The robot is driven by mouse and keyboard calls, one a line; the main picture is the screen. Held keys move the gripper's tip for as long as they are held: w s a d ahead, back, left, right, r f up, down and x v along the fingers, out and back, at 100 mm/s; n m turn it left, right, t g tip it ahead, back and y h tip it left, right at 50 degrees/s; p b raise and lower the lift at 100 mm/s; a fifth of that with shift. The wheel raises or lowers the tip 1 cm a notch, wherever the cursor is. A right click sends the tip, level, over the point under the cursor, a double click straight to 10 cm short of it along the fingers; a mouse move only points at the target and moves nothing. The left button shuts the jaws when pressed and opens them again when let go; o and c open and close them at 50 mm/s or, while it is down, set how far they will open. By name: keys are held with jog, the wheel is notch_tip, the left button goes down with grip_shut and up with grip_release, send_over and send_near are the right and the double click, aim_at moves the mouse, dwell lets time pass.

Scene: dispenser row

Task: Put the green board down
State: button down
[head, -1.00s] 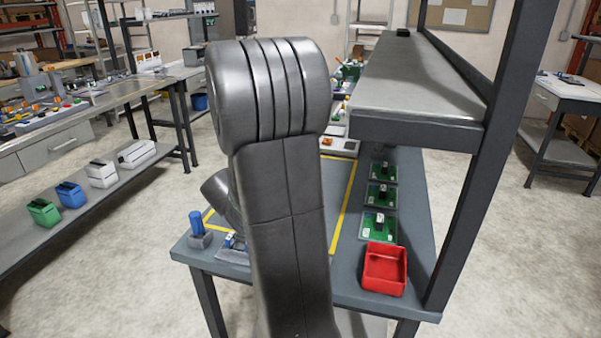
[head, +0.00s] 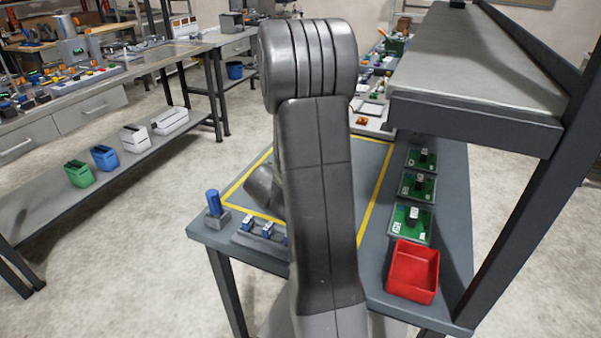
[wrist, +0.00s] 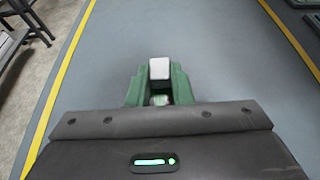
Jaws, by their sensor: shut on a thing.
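In the wrist view my gripper (wrist: 160,86) is shut at the lower middle. A small block with a white top (wrist: 159,68) sits between its fingers, with green (wrist: 181,86) on both sides. I take this for the held green board; its full outline does not show. It is over the blue-grey bench top (wrist: 225,55), between the yellow lines; I cannot tell whether it touches the bench. In the head view my arm hides the gripper and what it holds.
Several green boards (head: 411,222) with dark, white-topped blocks line the bench's right side. A red bin (head: 413,272) stands in front of them. A blue cylinder (head: 213,203) and a grey fixture (head: 262,240) are at the front left. A shelf (head: 480,70) overhangs the right. The yellow-lined area (head: 369,210) looks mostly clear.

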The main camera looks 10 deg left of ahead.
jog(key=shift+f, duration=0.5)
jog(key=shift+f, duration=0.1)
jog(key=shift+f+b, duration=0.1)
jog(key=shift+b, duration=0.2)
jog(key=c, duration=1.3)
grip_release()
